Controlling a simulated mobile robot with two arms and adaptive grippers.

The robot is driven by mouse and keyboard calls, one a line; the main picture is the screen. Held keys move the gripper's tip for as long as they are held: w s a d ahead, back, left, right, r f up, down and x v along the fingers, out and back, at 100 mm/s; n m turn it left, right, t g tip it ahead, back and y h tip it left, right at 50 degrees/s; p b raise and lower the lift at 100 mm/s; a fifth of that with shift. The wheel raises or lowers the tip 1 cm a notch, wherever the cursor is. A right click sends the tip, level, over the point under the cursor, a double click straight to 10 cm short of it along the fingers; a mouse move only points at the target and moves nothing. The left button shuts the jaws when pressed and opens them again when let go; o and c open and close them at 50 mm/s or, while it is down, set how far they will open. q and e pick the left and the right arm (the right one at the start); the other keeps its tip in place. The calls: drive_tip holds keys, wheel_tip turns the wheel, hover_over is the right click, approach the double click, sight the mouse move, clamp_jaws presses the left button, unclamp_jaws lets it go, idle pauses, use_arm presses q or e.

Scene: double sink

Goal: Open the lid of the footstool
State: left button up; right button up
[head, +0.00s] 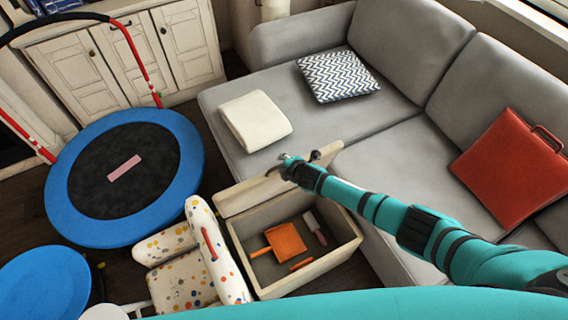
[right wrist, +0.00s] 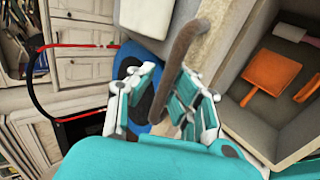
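The footstool (head: 342,256) is a beige box standing in front of the grey sofa, with its inside showing. Its lid (head: 239,197) is raised and tilted up along the back side of the box. My right gripper (head: 290,165) is at the lid's upper edge. In the right wrist view my right gripper (right wrist: 172,92) has its fingers spread. A brown strip (right wrist: 182,55) by the lid runs between them; firm contact cannot be made out. The open box (right wrist: 285,125) also shows there. My left gripper is not in view.
Inside the box lie an orange dustpan (head: 285,240) and a brush (head: 314,228). A spotted child's armchair (head: 185,285) stands close on the left. A blue trampoline (head: 185,150) is behind it. The sofa (head: 390,165) borders the box behind and right.

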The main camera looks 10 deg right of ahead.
drive_tip(key=o, duration=0.4)
drive_tip(key=shift+s+r, duration=0.1)
drive_tip(key=shift+s+d, duration=0.1)
drive_tip(key=v, duration=1.1)
drive_tip(key=shift+s+r, duration=0.2)
drive_tip(key=shift+s, duration=0.1)
